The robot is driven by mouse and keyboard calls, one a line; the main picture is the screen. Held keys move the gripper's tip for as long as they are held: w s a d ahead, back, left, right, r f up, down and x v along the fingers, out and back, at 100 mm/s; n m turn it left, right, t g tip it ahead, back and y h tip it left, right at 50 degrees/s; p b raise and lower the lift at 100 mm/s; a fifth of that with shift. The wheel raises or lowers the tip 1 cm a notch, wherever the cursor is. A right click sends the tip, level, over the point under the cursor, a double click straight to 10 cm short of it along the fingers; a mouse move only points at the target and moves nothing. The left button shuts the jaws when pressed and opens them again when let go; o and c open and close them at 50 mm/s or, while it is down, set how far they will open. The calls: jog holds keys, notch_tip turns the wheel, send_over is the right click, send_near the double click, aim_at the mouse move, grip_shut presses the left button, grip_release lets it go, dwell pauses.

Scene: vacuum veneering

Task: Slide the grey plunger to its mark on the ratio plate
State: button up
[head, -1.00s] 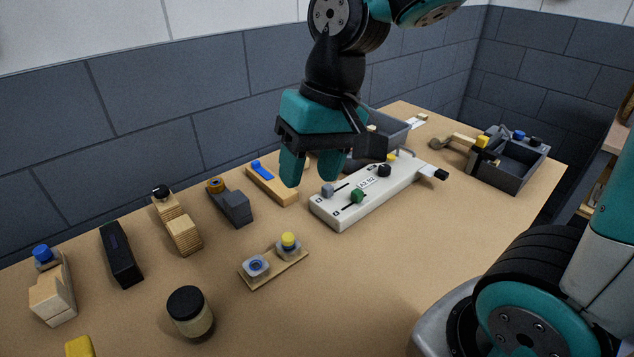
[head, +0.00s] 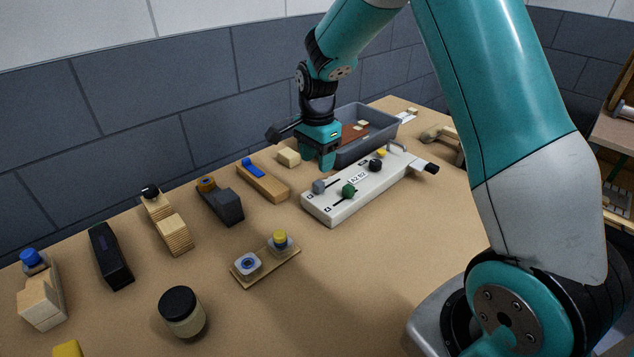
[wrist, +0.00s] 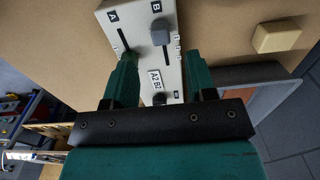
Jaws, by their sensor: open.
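The white ratio plate (head: 336,213) lies on the bench with two slots marked A and B and a label reading A2 B2. The grey plunger (head: 319,186) sits in slot B, near its lettered end. In the wrist view the grey plunger (wrist: 160,32) shows between and beyond my fingertips. The green plunger (head: 348,190) sits in the other slot; in the wrist view my left finger seems to hide it. My gripper (head: 318,160) is open and empty, pointing down near the plate's far long side. It also shows in the wrist view (wrist: 160,65). Contact with the plate cannot be told.
A grey bin (head: 372,150) stands behind the plate, close to my gripper. A wooden block with a blue strip (head: 263,182) lies to the left.

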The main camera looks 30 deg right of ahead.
aim_at(317, 183)
notch_tip(317, 183, down, 8)
jog(key=shift+r, duration=0.15)
grip_shut()
